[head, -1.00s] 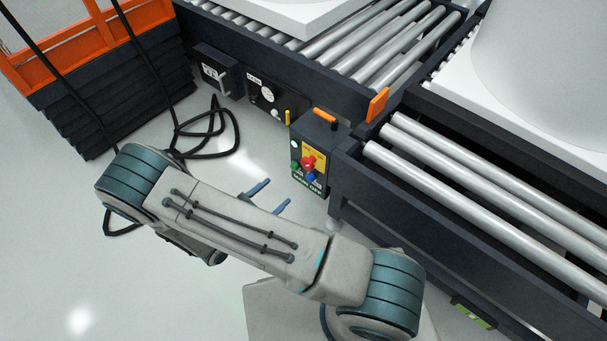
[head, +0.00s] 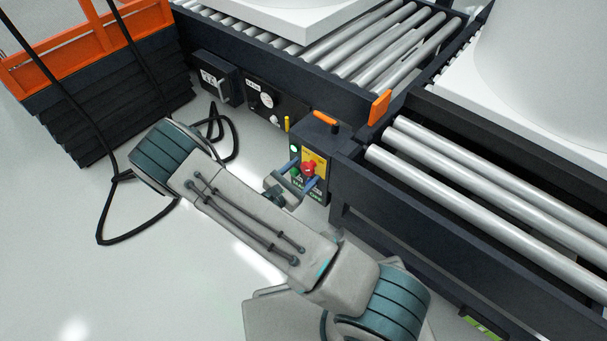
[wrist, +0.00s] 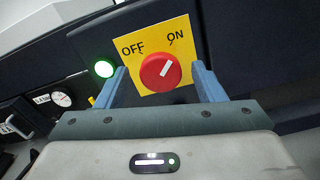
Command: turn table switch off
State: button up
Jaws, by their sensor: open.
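The table switch is a red round knob (wrist: 161,72) on a yellow plate (wrist: 146,42) marked OFF at left and ON at right. Its white mark points up and right, toward ON. In the head view the red knob (head: 308,167) sits on the front of a dark control box (head: 320,142). My gripper (wrist: 160,82) is open, with one blue finger on each side of the knob in the wrist view. I cannot tell whether the fingers touch it. In the head view my gripper (head: 302,174) is at the box front and partly hides it.
A lit green lamp (wrist: 104,68) is left of the plate. Roller tables (head: 470,190) stand right and behind. A panel with a gauge (head: 268,100) is left of the box. Black cables (head: 140,240) lie on the floor near an orange-railed lift (head: 90,40).

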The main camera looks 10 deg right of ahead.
jog(key=shift+w+d, duration=0.15)
jog(key=shift+d, duration=0.05)
jog(key=c, duration=1)
